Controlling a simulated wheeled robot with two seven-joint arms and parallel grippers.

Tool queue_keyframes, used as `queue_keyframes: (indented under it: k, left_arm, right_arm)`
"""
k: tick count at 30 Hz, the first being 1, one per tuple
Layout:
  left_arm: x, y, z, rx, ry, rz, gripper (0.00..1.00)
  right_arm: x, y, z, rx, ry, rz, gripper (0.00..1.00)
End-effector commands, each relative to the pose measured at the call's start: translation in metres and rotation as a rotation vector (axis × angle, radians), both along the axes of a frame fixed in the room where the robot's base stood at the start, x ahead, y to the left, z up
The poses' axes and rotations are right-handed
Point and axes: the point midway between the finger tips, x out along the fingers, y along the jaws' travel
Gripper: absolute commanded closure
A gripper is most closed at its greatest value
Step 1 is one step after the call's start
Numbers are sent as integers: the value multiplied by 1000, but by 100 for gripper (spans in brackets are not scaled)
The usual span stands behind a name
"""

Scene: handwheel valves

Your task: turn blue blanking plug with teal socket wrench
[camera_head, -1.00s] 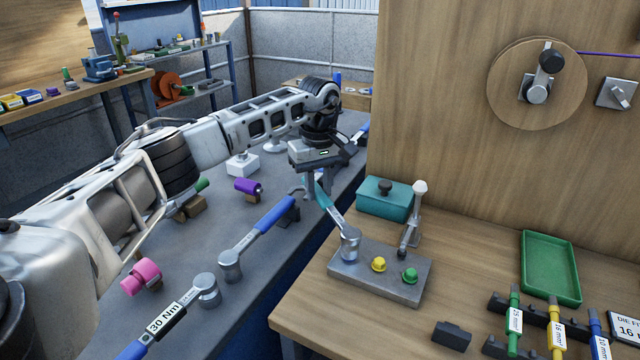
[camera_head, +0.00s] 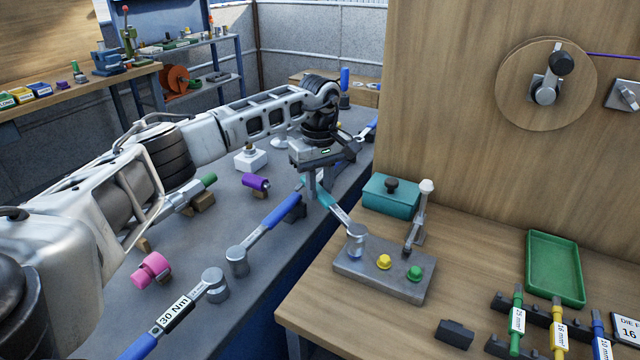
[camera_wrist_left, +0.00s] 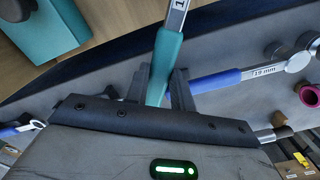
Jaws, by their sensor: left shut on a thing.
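My left gripper (camera_head: 316,192) is shut on the teal handle of the socket wrench (camera_head: 338,214). The handle also shows between the fingers (camera_wrist_left: 168,90) in the left wrist view, with the grey shaft running up out of the picture. The wrench's socket head (camera_head: 356,240) stands upright over the left end of a grey metal block (camera_head: 340,266). A yellow plug (camera_head: 384,262) and a green plug (camera_head: 414,273) show on the block beside it. No blue plug shows; the socket covers the spot at the left. My right gripper is not in view.
A blue-handled wrench (camera_head: 270,223) and a 30 Nm wrench (camera_head: 175,310) lie on the grey bench. A teal box (camera_head: 391,198) and a tilted metal lever (camera_head: 420,215) stand just behind the block. A green tray (camera_head: 553,268) lies at right.

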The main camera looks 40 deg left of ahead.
Motion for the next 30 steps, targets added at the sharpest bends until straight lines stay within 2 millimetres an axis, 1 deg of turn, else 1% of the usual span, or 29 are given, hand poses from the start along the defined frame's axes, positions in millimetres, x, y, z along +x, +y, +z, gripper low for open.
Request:
queue_keyframes:
  k: [1,5,14,23,30]
  left_arm:
    - [0,0,3,-7,1,0,100]
    - [0,0,5,-24,9,0,100]
    - [0,0,4,-28,11,-1,100]
    - [0,0,9,20,-13,-2,100]
    - [0,0,8,28,-16,0,100]
  right_arm:
    - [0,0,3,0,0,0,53]
    - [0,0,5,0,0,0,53]
    - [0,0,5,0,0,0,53]
    - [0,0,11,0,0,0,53]
    - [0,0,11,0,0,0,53]
